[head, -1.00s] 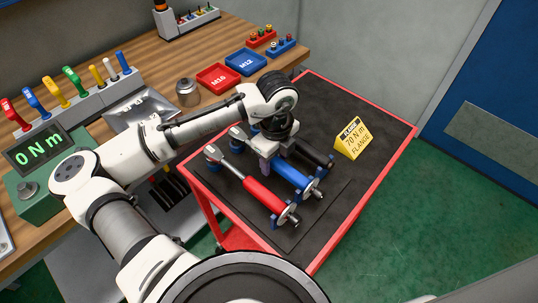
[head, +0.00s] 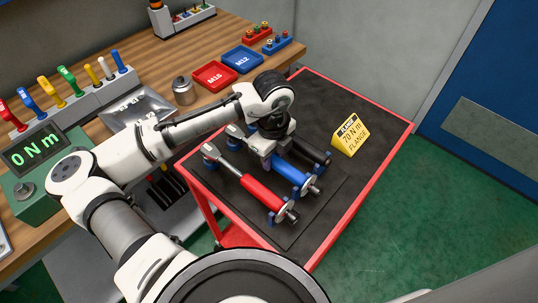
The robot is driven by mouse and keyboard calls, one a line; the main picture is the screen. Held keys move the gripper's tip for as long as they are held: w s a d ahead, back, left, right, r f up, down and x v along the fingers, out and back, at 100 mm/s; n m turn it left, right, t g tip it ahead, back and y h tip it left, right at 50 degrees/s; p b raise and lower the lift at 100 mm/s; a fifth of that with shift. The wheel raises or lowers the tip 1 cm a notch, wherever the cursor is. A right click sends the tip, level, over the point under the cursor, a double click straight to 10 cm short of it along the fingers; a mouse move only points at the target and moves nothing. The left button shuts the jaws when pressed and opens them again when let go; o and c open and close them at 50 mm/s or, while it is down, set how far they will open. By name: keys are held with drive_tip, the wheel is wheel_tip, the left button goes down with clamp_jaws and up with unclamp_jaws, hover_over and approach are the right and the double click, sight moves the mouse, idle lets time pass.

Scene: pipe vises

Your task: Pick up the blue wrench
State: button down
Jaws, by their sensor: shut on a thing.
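The blue wrench (head: 292,174) lies on the cart's black mat between a red wrench (head: 261,192) and a black wrench (head: 313,151). Its round end piece points toward the lower right, and its head shows at the upper left. My gripper (head: 268,160) is over the middle of the blue wrench and shut on it. The fingertips are partly hidden by the wrist and the wrench. I cannot tell whether the wrench is clear of its blue supports.
A yellow flange sign (head: 348,136) stands on the red-edged cart (head: 379,155), right of the wrenches. The workbench at left holds a red tray (head: 214,75), a blue tray (head: 242,59), a metal container (head: 183,91) and a green display box (head: 47,170).

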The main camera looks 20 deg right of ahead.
drive_tip(key=shift+r, duration=0.15)
wheel_tip(320, 180, up, 20)
drive_tip(key=b, duration=0.2)
idle(0.3)
idle(0.3)
